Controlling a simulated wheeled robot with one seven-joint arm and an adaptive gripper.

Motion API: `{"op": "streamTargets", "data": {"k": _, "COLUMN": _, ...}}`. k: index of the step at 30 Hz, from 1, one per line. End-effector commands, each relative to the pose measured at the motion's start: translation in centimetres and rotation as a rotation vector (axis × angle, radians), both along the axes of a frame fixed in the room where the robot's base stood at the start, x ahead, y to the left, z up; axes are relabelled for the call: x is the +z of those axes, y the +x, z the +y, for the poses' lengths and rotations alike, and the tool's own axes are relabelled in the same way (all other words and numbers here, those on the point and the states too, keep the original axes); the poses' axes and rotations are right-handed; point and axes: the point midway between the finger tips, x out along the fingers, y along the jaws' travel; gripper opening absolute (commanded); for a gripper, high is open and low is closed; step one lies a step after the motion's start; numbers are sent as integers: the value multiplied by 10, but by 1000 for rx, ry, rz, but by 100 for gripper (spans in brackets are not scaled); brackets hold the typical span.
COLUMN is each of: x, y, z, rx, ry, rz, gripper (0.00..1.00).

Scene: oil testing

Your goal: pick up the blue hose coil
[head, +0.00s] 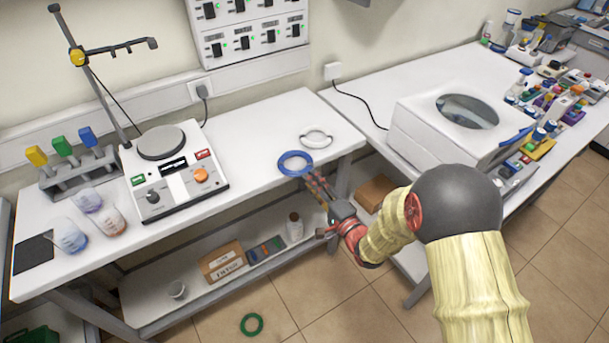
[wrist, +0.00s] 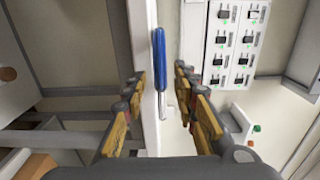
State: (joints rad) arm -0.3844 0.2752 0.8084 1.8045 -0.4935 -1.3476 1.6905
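The blue hose coil (head: 295,163) lies flat on the white bench, close to its front right corner. In the wrist view the coil (wrist: 159,62) shows edge-on as a blue strip, in line with the gap between the fingers. My gripper (head: 316,182) is at the bench's front edge, its fingertips just right of and below the coil in the head view. In the wrist view the fingers (wrist: 159,78) are spread apart with nothing clasped. Whether they touch the coil or reach around its rim I cannot tell.
A white ring (head: 316,139) lies just behind the blue coil. A hotplate (head: 172,178) stands to the left on the bench (head: 262,196). A lower shelf (head: 205,292) holds boxes and a bottle. A green coil (head: 252,324) lies on the floor. A white machine (head: 455,130) stands right.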

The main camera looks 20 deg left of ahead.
Motion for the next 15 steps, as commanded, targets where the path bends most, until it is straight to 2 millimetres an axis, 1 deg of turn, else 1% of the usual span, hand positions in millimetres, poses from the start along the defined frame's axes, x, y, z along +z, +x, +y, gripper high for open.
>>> {"op": "streamTargets", "data": {"k": 1, "x": -1, "y": 4, "z": 6, "rx": 1, "ry": 0, "rz": 0, "gripper": 29}}
{"op": "streamTargets", "data": {"k": 6, "x": -1, "y": 16, "z": 19, "rx": 1, "ry": -1, "rz": -1, "gripper": 29}}
{"op": "streamTargets", "data": {"k": 10, "x": -1, "y": 21, "z": 26, "rx": 1, "ry": -1, "rz": 0, "gripper": 29}}
{"op": "streamTargets", "data": {"k": 15, "x": 0, "y": 25, "z": 29, "rx": 0, "ry": -1, "rz": 0, "gripper": 29}}
